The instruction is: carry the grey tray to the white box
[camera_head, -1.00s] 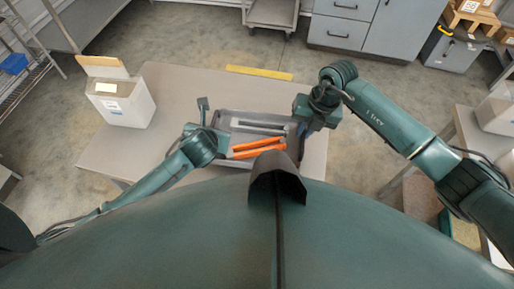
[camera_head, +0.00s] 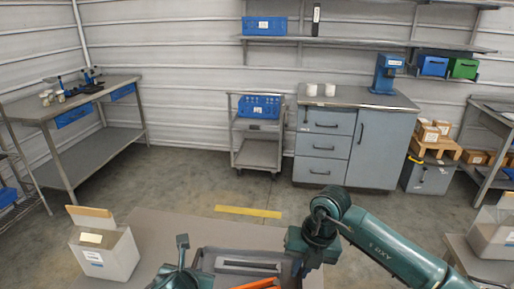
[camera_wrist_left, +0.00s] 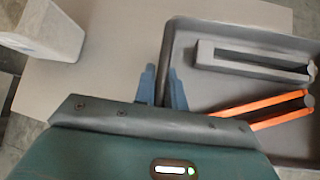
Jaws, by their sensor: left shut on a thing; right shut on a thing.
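The grey tray (camera_head: 236,250) is on the near table at the bottom of the head view, its front part cut off. It holds a grey slotted part and orange-handled tools. In the left wrist view the tray (camera_wrist_left: 222,93) fills the right side. My left gripper (camera_wrist_left: 164,88) is shut on its left wall, one finger on each side; in the head view this gripper (camera_head: 182,262) is at the tray's left end. My right gripper (camera_head: 300,252) is shut on the tray's right end, its fingertips not clear. The white box (camera_head: 108,260), lid flap raised, stands left of the tray.
The beige table (camera_head: 165,228) is bare between box and tray. A yellow floor strip (camera_head: 248,212) lies beyond it. A cart (camera_head: 257,152), a grey cabinet (camera_head: 383,150) and a left bench (camera_head: 70,100) stand farther back. Another box (camera_head: 492,235) is at right.

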